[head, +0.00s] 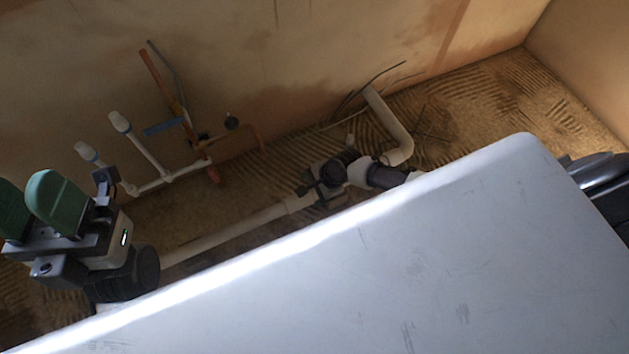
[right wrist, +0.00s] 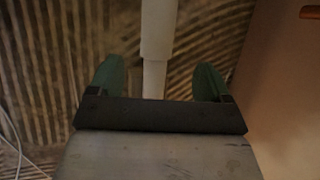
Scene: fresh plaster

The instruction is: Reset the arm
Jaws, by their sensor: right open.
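My right gripper (head: 28,205) is at the far left of the head view, with two green fingers spread apart and a dark body. It also shows in the right wrist view (right wrist: 158,80), with its green fingers wide apart. Nothing is gripped; a white pipe (right wrist: 157,40) lies in line between the fingers, seemingly beyond them. I cannot tell how far it is. My right arm is partly hidden in the head view. My left gripper does not show.
White capped pipes (head: 145,155) and orange-brown pipes (head: 165,85) stand by the plastered wall (head: 330,50), near the gripper. A white bent pipe (head: 398,130) and loose wires (head: 385,76) are farther right. The ridged floor (head: 490,100) has clear room at upper right.

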